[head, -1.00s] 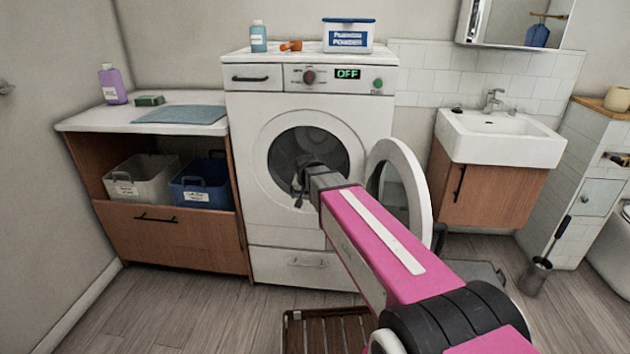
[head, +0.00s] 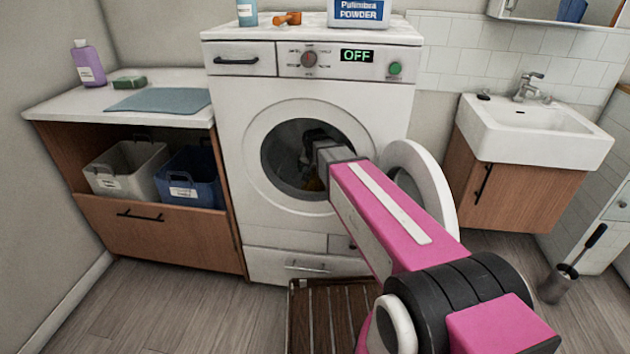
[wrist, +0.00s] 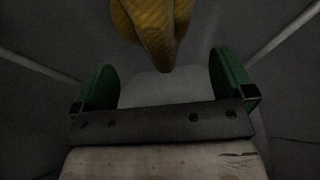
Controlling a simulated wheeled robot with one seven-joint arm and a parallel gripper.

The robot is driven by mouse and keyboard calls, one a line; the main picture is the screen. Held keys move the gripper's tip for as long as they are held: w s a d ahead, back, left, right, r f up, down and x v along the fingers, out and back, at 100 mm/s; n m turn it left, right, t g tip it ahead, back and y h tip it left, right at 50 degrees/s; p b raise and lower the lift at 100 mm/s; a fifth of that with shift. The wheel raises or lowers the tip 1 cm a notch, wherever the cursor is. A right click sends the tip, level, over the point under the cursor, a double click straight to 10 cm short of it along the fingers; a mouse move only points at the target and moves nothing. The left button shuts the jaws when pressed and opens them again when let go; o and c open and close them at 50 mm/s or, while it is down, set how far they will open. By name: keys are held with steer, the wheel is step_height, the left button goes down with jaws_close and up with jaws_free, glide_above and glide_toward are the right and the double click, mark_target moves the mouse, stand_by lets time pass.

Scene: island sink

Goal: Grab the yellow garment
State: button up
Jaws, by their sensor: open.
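The yellow garment (wrist: 152,30) hangs at the top middle of the wrist view, its lower end pointing down between and beyond my fingertips. In the head view my arm reaches through the open round door of the white washing machine (head: 230,130), and the gripper is mostly hidden in the drum.
The open washer door (head: 432,175) stands close to the right of my arm. A wooden slatted mat (head: 325,320) lies on the floor in front. A grey basket (head: 125,168) and a blue basket (head: 188,180) sit in the cabinet at left. A sink (head: 530,130) is at right.

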mark_target(316, 173)
steer(key=x, duration=0.5)
steer(key=shift+w+d+f, duration=0.2)
steer(key=shift+w+d, duration=0.05)
steer(key=shift+d, duration=0.05)
steer(key=c, duration=0.8)
